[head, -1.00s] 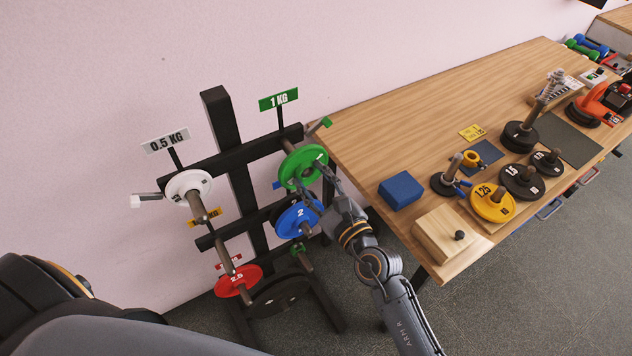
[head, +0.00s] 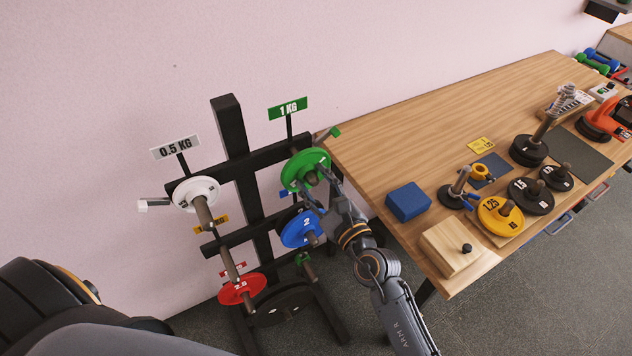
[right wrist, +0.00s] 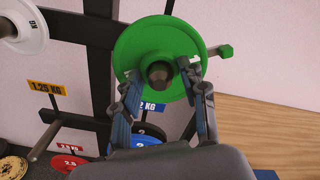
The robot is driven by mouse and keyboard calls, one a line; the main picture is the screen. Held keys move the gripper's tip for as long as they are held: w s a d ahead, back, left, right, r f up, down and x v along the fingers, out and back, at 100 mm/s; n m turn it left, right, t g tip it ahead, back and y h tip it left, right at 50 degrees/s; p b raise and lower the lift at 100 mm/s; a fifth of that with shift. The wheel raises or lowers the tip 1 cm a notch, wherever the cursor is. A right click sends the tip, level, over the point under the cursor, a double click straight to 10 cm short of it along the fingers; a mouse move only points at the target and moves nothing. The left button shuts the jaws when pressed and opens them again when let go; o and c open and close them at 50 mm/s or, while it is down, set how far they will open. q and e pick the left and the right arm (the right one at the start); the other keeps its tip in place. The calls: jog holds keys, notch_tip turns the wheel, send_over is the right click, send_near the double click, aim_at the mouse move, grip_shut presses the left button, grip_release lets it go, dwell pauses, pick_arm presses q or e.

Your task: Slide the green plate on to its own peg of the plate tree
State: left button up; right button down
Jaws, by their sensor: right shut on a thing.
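The green plate (head: 303,171) is at the upper right peg of the black plate tree (head: 237,150), beneath the green 1 KG sign (head: 288,109). In the right wrist view the green plate (right wrist: 150,45) faces me, with the peg end (right wrist: 158,73) showing through its centre hole. My right gripper (head: 318,184) is shut on the plate's lower part, one finger each side of the peg in the right wrist view (right wrist: 160,95). How far along the peg the plate sits is hard to tell. My left gripper is not in view.
A white plate (head: 188,189) is on the upper left peg, a blue plate (head: 295,232) below the green one, and a red plate (head: 240,291) low left. The wooden bench (head: 400,150) at right carries a blue block (head: 408,202) and several plates.

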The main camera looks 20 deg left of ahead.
aim_at(305, 167)
jog(key=shift+w+a+r, duration=0.1)
jog(key=shift+a+r, duration=0.05)
jog(key=shift+r, duration=0.15)
dwell(0.4)
jog(key=shift+b+x, duration=0.35)
jog(key=shift+x, duration=1.5)
jog(key=shift+w+a, duration=0.15)
jog(key=shift+a, duration=0.05)
